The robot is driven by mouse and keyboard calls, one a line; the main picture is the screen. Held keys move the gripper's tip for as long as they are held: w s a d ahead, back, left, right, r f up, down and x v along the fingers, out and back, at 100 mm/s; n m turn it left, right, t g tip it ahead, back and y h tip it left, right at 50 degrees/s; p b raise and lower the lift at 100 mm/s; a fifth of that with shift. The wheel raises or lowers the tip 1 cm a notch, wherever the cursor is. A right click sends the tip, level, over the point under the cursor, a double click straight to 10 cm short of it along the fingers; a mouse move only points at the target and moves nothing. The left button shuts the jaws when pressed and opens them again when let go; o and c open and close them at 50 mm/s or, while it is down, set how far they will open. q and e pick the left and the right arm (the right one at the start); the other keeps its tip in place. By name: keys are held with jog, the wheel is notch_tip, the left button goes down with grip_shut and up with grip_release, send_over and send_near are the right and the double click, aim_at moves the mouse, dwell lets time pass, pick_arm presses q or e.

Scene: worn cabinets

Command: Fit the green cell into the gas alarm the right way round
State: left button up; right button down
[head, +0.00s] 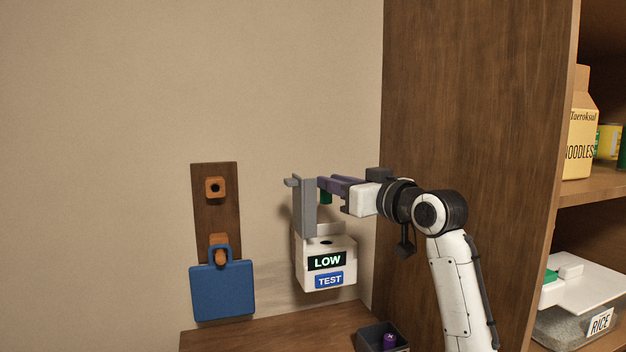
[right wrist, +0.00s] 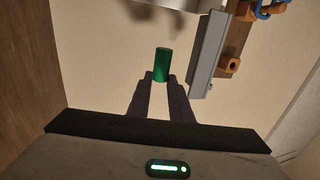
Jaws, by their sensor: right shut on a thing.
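The gas alarm (head: 346,277) is a white box on the wall with a lit LOW display (head: 327,261) and a blue TEST button (head: 329,280). A dark round opening (head: 325,241) shows in its top, and a grey upright panel (head: 308,210) stands at its top left. My right gripper (head: 324,184) is shut on the green cell (head: 326,197), above the alarm and apart from its top. In the right wrist view the cell (right wrist: 162,63) sticks out between the two fingertips (right wrist: 162,80). Its end markings cannot be made out. My left gripper is not in view.
A dark bin (head: 366,338) with a purple cell (head: 389,342) stands on the wooden surface (head: 270,330) below. A blue bag (head: 222,292) hangs on a peg board (head: 202,220) to the left. A tall wooden cabinet side (head: 470,90) stands close on the right.

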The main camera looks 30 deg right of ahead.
aim_at(330, 200)
notch_tip(330, 200, down, 4)
jog(key=shift+s+r+b, duration=0.1)
jog(key=shift+s+b, duration=0.05)
jog(key=shift+b, duration=1)
jog(key=shift+f+b, duration=0.55)
jog(key=shift+f, duration=0.35)
jog(key=shift+f+b, duration=0.5)
jog(key=shift+f, duration=0.35)
pick_arm(q)
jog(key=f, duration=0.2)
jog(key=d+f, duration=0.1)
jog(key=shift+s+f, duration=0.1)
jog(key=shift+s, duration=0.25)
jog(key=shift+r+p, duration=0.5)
jog(key=shift+p, duration=0.1)
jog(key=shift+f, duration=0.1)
pick_arm(e)
jog(key=shift+f, duration=0.15)
